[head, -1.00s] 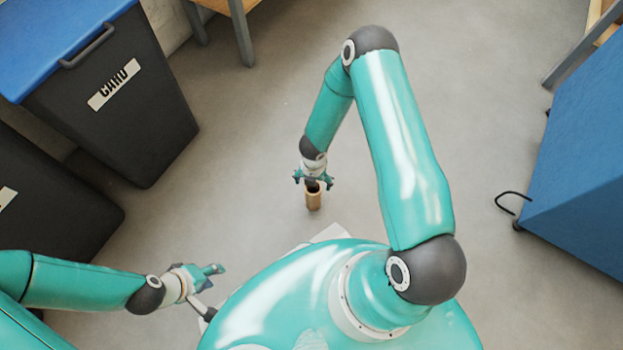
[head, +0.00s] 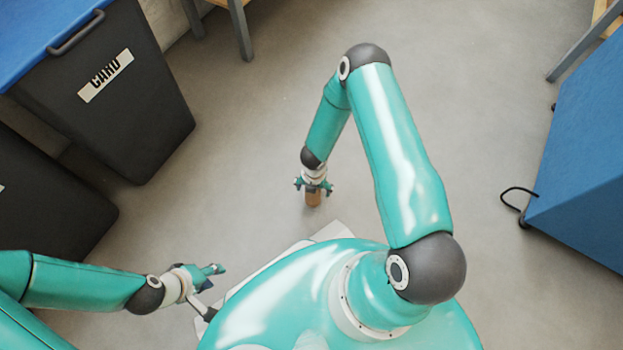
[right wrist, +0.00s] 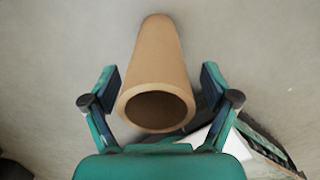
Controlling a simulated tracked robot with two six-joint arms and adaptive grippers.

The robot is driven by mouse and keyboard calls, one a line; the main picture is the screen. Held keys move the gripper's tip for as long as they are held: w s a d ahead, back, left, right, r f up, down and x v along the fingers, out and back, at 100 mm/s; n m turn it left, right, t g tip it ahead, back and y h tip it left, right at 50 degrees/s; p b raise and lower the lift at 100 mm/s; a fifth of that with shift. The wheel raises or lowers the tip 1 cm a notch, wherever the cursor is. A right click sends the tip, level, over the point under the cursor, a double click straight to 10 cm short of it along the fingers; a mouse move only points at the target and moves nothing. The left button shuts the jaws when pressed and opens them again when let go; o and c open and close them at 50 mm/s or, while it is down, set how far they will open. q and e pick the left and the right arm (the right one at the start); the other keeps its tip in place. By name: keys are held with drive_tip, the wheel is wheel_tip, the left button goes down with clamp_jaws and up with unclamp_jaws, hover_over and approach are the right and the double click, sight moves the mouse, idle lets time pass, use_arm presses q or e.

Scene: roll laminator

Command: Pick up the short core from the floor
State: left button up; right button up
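The short core, a brown cardboard tube (right wrist: 158,62), appears to stand upright on the floor with its open end facing the right wrist camera. In the head view the core (head: 313,199) shows just below my right gripper (head: 314,187). In the right wrist view the fingers of my right gripper (right wrist: 161,78) are spread on either side of the core, with a gap on each side. My left gripper (head: 207,272) is at the lower left of the head view, away from the core and holding nothing I can see; its finger gap is unclear.
A dark bin with a blue lid and a CARD label (head: 106,76) stands at the upper left, with another dark bin (head: 50,205) below it. A blue cabinet (head: 585,150) stands at the right. Table legs (head: 240,30) show at the top. The floor around the core is clear.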

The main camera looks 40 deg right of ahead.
drive_tip(key=c, duration=1.2)
drive_tip(key=shift+r, duration=0.1)
drive_tip(key=shift+c, duration=0.2)
